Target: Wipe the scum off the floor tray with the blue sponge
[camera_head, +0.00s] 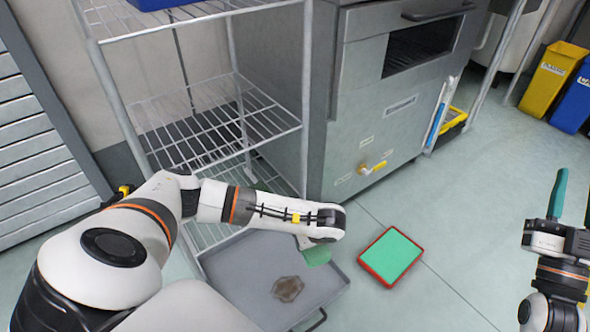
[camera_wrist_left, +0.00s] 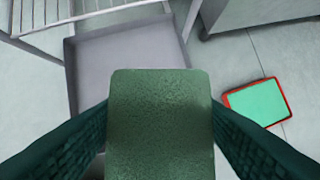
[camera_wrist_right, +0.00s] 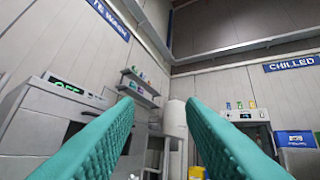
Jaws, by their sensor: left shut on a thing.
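My left gripper (camera_wrist_left: 160,138) is shut on a sponge (camera_wrist_left: 160,110), which looks green rather than blue; a bit of it shows below my left wrist in the head view (camera_head: 316,256). The grey floor tray (camera_head: 235,262) lies at the foot of the wire rack, with a brown scum patch (camera_head: 287,289) on its bottom. The sponge is over the tray's back right part; I cannot tell whether it touches. In the left wrist view the sponge hides part of the tray (camera_wrist_left: 125,50), and no scum shows. My right gripper (camera_wrist_right: 158,110) is open and empty, pointing up, at the far right.
A red-rimmed tray with a green inside (camera_head: 391,256) lies on the floor right of the grey tray. The wire rack (camera_head: 215,125) and steel machine (camera_head: 380,110) stand behind. Yellow (camera_head: 552,78) and blue (camera_head: 575,100) bins stand at the back right. Floor at the right is clear.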

